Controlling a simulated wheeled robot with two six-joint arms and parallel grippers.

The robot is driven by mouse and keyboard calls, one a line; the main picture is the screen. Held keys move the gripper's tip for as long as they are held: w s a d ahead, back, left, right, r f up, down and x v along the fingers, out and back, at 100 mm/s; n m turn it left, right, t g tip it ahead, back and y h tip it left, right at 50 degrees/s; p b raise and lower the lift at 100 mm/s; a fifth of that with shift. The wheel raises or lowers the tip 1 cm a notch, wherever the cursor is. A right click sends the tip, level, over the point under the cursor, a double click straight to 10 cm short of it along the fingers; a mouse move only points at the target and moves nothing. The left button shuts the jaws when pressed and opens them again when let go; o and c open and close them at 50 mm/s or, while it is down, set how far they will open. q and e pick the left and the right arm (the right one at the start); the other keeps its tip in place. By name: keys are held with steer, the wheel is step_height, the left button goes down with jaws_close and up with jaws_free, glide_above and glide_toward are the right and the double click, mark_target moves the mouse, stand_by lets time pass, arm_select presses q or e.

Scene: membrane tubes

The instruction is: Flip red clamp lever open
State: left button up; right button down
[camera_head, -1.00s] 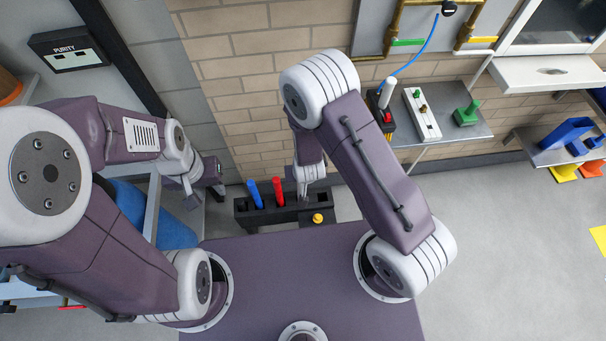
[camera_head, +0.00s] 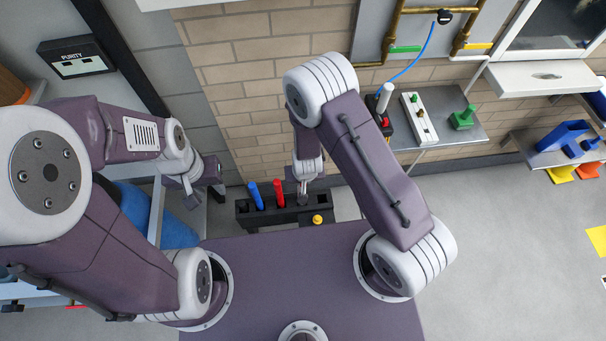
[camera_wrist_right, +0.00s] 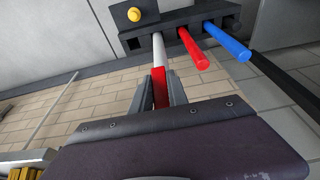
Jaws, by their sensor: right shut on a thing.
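A small red part (camera_head: 384,122), probably the clamp lever, shows on a black fixture (camera_head: 388,136) on the wall shelf. A white tube (camera_head: 384,97) stands upright in that fixture. Whether the lever is open cannot be told. My right gripper (camera_head: 302,197) is far from it, low at a black rack. In the right wrist view it (camera_wrist_right: 161,88) is shut on the red end of a red-and-white tube (camera_wrist_right: 158,55), whose white end reaches the rack. My left gripper (camera_head: 202,188) hangs empty-looking at the left; its finger gap is unclear.
The black rack (camera_head: 245,218) in front of my base holds a blue tube (camera_head: 255,195), a red tube (camera_head: 279,192) and a yellow knob (camera_head: 317,219). The wall shelf (camera_head: 478,130) also bears a white block (camera_head: 418,118) and a green piece (camera_head: 462,118). Open floor lies at right.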

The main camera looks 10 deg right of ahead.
steer(key=shift+s+r+g+p, duration=0.1)
steer(key=shift+r+g+p, duration=0.35)
steer(key=shift+p, duration=0.2)
steer(key=shift+s+f+g+p, duration=0.1)
steer(key=shift+f+g+p, duration=0.15)
steer(key=shift+g+p, duration=0.15)
arm_select(q)
step_height(320, 180, up, 4)
steer(key=shift+w+f, duration=0.1)
steer(key=shift+f, duration=0.15)
arm_select(e)
steer(key=shift+f, duration=0.1)
steer(key=c, duration=1.3)
jaws_free()
arm_select(q)
step_height(320, 180, up, 5)
steer(key=p, duration=0.4)
steer(key=shift+f, duration=0.2)
arm_select(e)
steer(key=r, duration=0.3)
steer(key=s+r, duration=0.1)
steer(key=r, duration=0.5)
steer(key=shift+s, duration=0.25)
